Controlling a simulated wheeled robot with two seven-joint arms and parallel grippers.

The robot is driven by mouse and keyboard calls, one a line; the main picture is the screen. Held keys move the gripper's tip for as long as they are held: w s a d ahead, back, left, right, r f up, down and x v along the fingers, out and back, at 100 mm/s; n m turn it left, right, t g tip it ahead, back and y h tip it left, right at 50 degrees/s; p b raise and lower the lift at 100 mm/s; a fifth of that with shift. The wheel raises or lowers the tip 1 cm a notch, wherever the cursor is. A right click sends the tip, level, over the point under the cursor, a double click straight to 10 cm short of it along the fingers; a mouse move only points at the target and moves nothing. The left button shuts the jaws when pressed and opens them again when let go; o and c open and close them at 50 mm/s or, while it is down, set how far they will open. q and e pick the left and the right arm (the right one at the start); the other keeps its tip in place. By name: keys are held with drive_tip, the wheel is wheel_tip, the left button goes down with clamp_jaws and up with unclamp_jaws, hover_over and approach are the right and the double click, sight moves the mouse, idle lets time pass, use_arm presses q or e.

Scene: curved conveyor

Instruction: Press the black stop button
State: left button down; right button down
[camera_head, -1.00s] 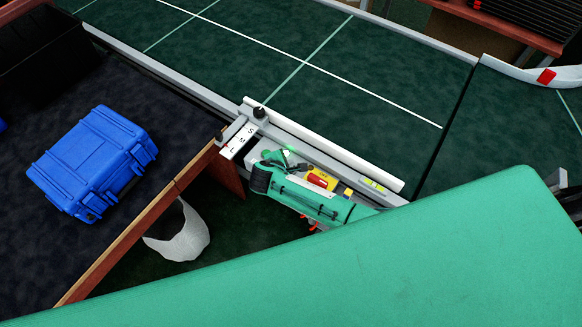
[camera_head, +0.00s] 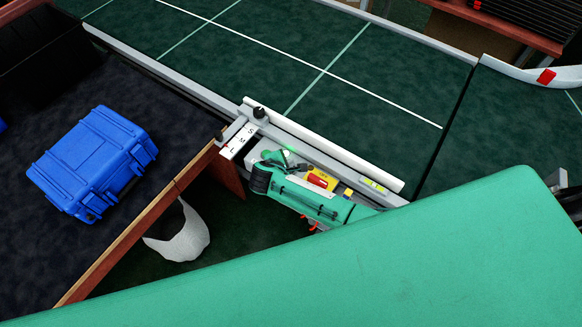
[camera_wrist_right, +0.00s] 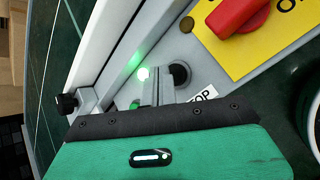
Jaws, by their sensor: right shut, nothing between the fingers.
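In the head view my right gripper (camera_head: 279,157) is over the left end of the panel, and I cannot make out the button there. My left gripper is not in view.
A red knob (camera_wrist_right: 238,12) on a yellow plate sits near the button. The green conveyor belt (camera_head: 300,50) runs behind the panel, edged by a white rail (camera_head: 330,147). A blue case (camera_head: 92,163) lies on the dark table at left.

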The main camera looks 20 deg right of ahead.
drive_tip(key=shift+f, duration=0.2)
idle(0.4)
drive_tip(key=shift+f, duration=0.7)
idle(0.5)
drive_tip(key=shift+r, duration=0.1)
drive_tip(key=shift+r+p, duration=0.75)
drive_tip(key=shift+r, duration=0.05)
wheel_tip(320, 180, up, 5)
drive_tip(key=p, duration=0.5)
drive_tip(key=shift+s, duration=0.1)
idle(0.9)
